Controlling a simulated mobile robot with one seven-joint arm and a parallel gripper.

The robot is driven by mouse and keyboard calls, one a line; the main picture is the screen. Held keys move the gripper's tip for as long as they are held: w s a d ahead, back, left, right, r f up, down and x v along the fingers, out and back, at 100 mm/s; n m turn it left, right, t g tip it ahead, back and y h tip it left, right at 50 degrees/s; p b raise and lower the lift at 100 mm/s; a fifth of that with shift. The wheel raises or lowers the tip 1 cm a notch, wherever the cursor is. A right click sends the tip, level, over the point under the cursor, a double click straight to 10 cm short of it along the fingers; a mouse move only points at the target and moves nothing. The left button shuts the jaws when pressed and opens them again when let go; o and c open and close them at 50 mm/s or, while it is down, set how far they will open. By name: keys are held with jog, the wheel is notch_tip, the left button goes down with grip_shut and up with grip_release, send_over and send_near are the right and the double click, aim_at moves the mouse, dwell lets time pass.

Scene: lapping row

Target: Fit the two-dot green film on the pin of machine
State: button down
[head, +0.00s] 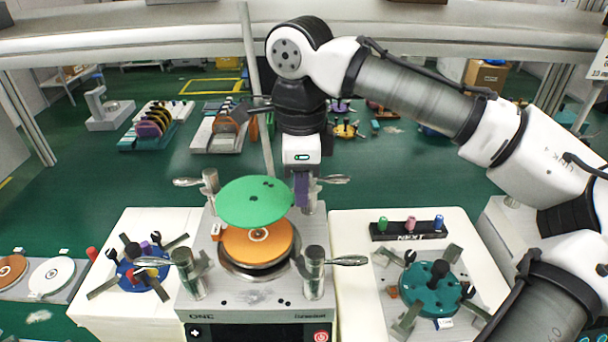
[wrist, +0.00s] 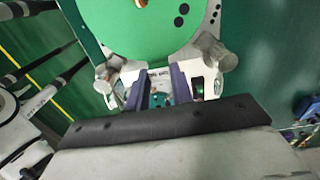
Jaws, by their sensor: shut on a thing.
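The green film (head: 250,205) is a flat round disc with small dark dots near its rim; two dots show in the wrist view, where the film (wrist: 125,30) fills the top. My gripper (head: 299,190) is shut on the film's edge and holds it about level above the machine (head: 205,255), labelled ONE. Below the film an orange disc (head: 262,247) lies on the machine's round plate, with a pale ring and small centre mark. The film is apart from the orange disc and covers its back left part. In the wrist view my fingers (wrist: 161,85) reach the film's near rim.
Metal posts with lever handles (head: 315,270) stand around the machine's plate, close to the film. A blue fixture (head: 140,275) is on the left and a teal fixture (head: 430,290) on the right. A black rack with coloured pegs (head: 408,230) stands behind the teal one.

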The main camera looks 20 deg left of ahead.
jog(key=shift+s+r, duration=0.1)
jog(key=shift+s, duration=0.15)
jog(key=shift+w, duration=0.1)
jog(key=shift+f+b, duration=1.75)
jog(key=shift+f, duration=1.15)
jog(key=shift+p, duration=0.65)
jog(key=shift+f+b, duration=0.7)
jog(key=shift+f, duration=0.45)
jog(key=c, duration=1.1)
grip_release()
jog(key=shift+c, duration=0.2)
